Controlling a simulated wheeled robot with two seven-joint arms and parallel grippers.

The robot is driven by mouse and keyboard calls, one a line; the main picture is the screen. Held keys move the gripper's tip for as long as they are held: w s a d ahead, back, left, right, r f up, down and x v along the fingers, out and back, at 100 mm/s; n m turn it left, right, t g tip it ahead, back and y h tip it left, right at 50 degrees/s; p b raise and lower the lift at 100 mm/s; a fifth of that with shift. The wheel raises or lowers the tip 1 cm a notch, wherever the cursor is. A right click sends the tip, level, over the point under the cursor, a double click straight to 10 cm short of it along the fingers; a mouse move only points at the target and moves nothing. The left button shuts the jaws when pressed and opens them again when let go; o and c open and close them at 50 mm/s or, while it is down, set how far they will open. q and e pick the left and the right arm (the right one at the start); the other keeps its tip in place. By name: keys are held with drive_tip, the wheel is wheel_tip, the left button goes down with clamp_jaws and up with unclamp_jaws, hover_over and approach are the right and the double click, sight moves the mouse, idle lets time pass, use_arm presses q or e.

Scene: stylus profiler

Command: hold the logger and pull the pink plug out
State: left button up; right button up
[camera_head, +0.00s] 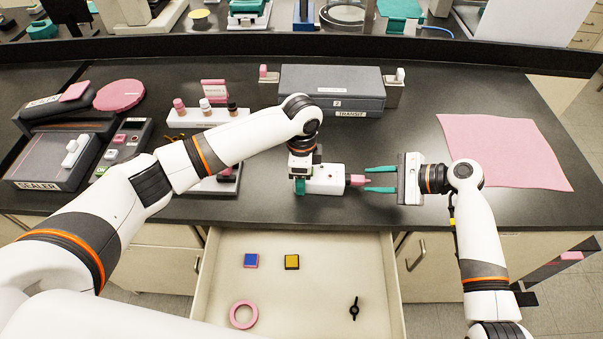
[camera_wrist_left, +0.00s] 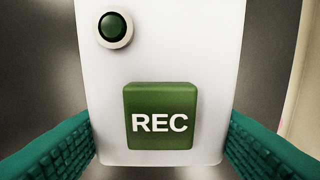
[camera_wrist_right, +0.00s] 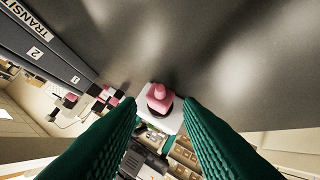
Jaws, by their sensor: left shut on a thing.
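The white logger (camera_head: 328,180) lies on the dark bench near its front edge. In the left wrist view its white body (camera_wrist_left: 165,55) shows a green REC button (camera_wrist_left: 160,116) and a round green lamp (camera_wrist_left: 114,27). My left gripper (camera_head: 299,184) is shut on the logger, its teal fingers on either side of the body. The pink plug (camera_head: 357,181) sits in the logger's right end. It also shows in the right wrist view (camera_wrist_right: 159,96). My right gripper (camera_head: 380,180) is open, its teal fingertips just right of the plug, with the plug lined up between them.
An open drawer (camera_head: 391,290) below the bench holds a pink ring, two small blocks and a black part. A grey TRANSIT case (camera_head: 331,87) stands behind the logger. A pink cloth (camera_head: 505,150) lies at right; a sealer (camera_head: 60,165) stands at left.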

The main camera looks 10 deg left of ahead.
sight(364, 180)
drive_tip(key=shift+x, duration=1.6)
drive_tip(key=shift+c, duration=0.2)
clamp_jaws()
